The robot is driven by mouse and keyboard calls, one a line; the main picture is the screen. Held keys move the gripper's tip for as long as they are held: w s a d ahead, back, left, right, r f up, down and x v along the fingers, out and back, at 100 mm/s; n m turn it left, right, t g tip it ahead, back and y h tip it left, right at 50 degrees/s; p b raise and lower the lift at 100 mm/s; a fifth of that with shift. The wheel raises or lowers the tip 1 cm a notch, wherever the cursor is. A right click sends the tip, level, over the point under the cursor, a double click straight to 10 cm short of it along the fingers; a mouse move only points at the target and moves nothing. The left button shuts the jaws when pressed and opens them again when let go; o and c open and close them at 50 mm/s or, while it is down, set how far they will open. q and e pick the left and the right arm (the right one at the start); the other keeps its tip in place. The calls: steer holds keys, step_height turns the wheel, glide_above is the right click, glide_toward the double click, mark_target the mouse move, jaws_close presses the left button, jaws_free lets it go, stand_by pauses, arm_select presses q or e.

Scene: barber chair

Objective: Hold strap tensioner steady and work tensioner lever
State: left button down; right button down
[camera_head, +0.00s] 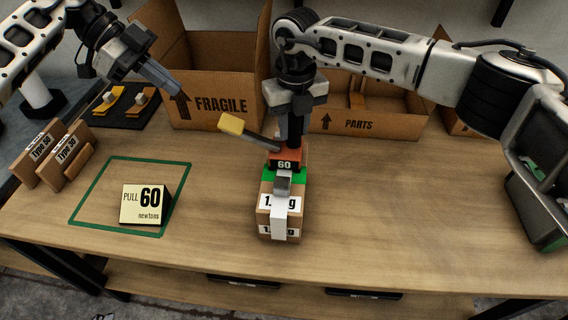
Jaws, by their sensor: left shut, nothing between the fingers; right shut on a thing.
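The strap tensioner (286,156) is an orange-red block marked 60, on top of a strapped brown box (266,212) with a white strap down its front. Its dark lever (262,138) sticks out to the upper left and ends in a yellow grip (230,123). My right gripper (293,140) comes down from above and is shut on the tensioner; its fingertips are partly hidden. My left gripper (174,88) is shut and empty, in the air up and left of the yellow grip, apart from it.
A sign reading PULL 60 newtons (146,204) stands inside a green outline on the table (380,220). Open cartons marked FRAGILE (222,85) and PARTS (372,124) stand behind. Type cards (45,150) and a black tray (128,112) are at left. The table's right front is clear.

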steer(key=c, duration=1)
jaws_free()
